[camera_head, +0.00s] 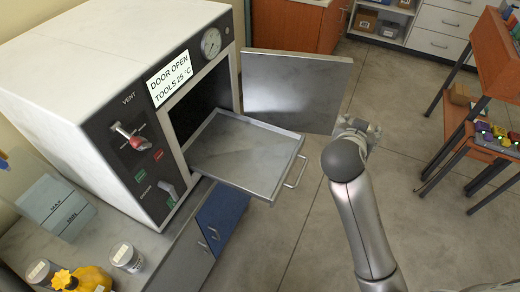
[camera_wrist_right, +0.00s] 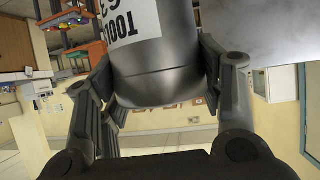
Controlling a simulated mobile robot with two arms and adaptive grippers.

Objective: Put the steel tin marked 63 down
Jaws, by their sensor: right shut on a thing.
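The steel tin marked 63 (camera_wrist_right: 158,72) is close up in the right wrist view, its white label reading upside down. My right gripper (camera_wrist_right: 162,88) is shut around its sides. In the head view my right arm reaches up from the bottom, and its wrist hides most of the gripper and tin. This hand is right of the pulled-out steel shelf (camera_head: 240,152), near the open door (camera_head: 292,90). The shelf is bare and sticks out of the incubator (camera_head: 95,60). My left gripper is not in view.
On the grey bench at lower left stand two small labelled jars (camera_head: 127,257) (camera_head: 40,272), a yellow object (camera_head: 82,280) and a pale blue box (camera_head: 55,208). The shelf's front handle (camera_head: 297,172) juts out. An orange rack (camera_head: 495,60) stands far right; open floor lies between.

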